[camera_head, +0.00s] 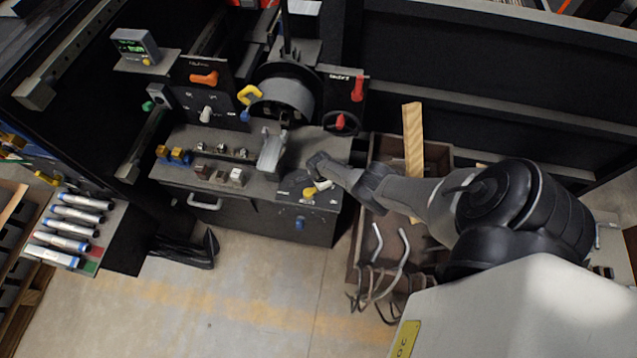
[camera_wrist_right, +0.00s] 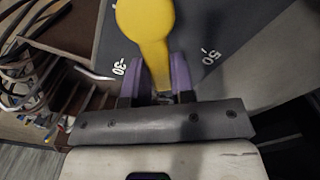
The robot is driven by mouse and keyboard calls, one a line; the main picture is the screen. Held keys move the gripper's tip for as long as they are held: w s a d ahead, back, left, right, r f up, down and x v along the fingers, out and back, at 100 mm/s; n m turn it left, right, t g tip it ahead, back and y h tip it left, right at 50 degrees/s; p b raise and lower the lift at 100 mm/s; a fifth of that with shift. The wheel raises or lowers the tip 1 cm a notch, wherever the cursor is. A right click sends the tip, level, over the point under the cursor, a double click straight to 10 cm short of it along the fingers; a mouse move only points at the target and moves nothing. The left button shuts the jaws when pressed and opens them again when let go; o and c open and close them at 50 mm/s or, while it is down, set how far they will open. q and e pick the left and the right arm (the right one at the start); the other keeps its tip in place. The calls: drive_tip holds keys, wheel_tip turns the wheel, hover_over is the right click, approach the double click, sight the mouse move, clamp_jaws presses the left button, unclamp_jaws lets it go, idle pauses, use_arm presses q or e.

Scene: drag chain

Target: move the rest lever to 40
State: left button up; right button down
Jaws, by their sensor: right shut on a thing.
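The yellow rest lever (camera_head: 308,194) is on the dark sloped panel at the right end of the bench, beside my right gripper (camera_head: 321,184). In the right wrist view the lever (camera_wrist_right: 150,30) has a wide rounded head at the top and a narrower arm running down between the purple fingers. My right gripper (camera_wrist_right: 160,78) is shut on this arm. The mark 30 (camera_wrist_right: 118,67) shows left of the fingers and the mark 50 (camera_wrist_right: 211,56) right of them. The lever's narrow end lies between these two marks. My left gripper is not in view.
A brown crate (camera_head: 367,232) with bent rods and a wooden strip (camera_head: 413,145) stands right of the bench. Several small levers and blocks (camera_head: 236,176) sit on the bench left of the panel. A rack of tubes (camera_head: 85,205) is at the left. The front floor is mostly clear.

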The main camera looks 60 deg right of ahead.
drive_tip(key=shift+r, duration=0.1)
idle(0.4)
drive_tip(key=c, duration=1)
unclamp_jaws()
drive_tip(key=shift+s, duration=0.1)
drive_tip(key=shift+o, duration=0.2)
drive_tip(key=shift+r, duration=0.2)
wheel_tip(320, 180, up, 13)
drive_tip(key=p, duration=0.8)
drive_tip(key=shift+r+p, duration=0.15)
drive_tip(key=shift+p, duration=0.2)
